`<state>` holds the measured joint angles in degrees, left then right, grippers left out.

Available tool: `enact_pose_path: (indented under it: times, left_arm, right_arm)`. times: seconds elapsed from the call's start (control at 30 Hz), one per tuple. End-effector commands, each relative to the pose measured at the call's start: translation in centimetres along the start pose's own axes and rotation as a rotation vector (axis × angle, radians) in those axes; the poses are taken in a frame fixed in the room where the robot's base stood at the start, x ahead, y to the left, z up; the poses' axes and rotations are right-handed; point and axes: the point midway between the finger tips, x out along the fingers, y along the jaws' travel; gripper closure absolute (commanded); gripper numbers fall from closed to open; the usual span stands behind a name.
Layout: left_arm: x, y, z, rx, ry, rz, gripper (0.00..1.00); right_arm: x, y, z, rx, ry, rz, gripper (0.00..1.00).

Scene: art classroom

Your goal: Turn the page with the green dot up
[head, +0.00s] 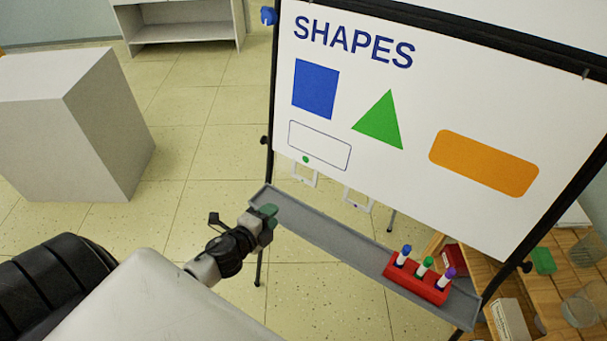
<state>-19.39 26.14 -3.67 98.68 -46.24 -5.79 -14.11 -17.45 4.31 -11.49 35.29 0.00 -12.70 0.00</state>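The flip chart page headed SHAPES (400,120) hangs on a dark-framed easel, flat and facing me. It shows a blue square, a green triangle, an orange bar and an empty outlined box. A small green dot (305,159) is near its lower left edge, just above a white loop-like tab (304,176). A second white tab (358,201) hangs further right along the bottom edge. My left gripper (268,211) is below and left of the green dot, apart from the page, near the left end of the easel tray. Its finger gap is not clear. My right gripper is out of view.
The grey easel tray (330,241) runs below the page. A red holder (414,281) with three markers stands at its right end. A wooden table (560,275) with jars is at the right. A white block (75,125) stands at the left; open floor lies between.

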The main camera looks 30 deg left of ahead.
Motion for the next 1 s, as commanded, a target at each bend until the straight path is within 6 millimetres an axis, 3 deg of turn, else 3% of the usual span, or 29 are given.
enact_pose_path:
  times: [0.07, 0.2, 0.37, 0.7, 1.0]
  left_arm:
    - [-0.2, -2.4, -0.5, 0.052, 0.021, -0.041, 0.66]
    - [0.2, -3.8, -0.9, 0.088, 0.035, -0.070, 0.66]
    - [2.6, -4.0, -1.0, 0.090, 0.035, -0.073, 0.66]
    - [10.4, -4.3, -1.2, 0.086, 0.033, -0.071, 0.66]
    - [13.6, -4.5, -1.4, 0.085, 0.034, -0.069, 0.66]
  right_arm:
    - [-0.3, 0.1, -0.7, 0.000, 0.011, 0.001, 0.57]
    - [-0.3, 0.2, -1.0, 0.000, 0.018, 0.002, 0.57]
    - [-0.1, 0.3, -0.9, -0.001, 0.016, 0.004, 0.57]
    - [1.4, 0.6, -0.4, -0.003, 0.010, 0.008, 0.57]
    - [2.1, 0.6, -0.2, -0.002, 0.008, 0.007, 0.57]
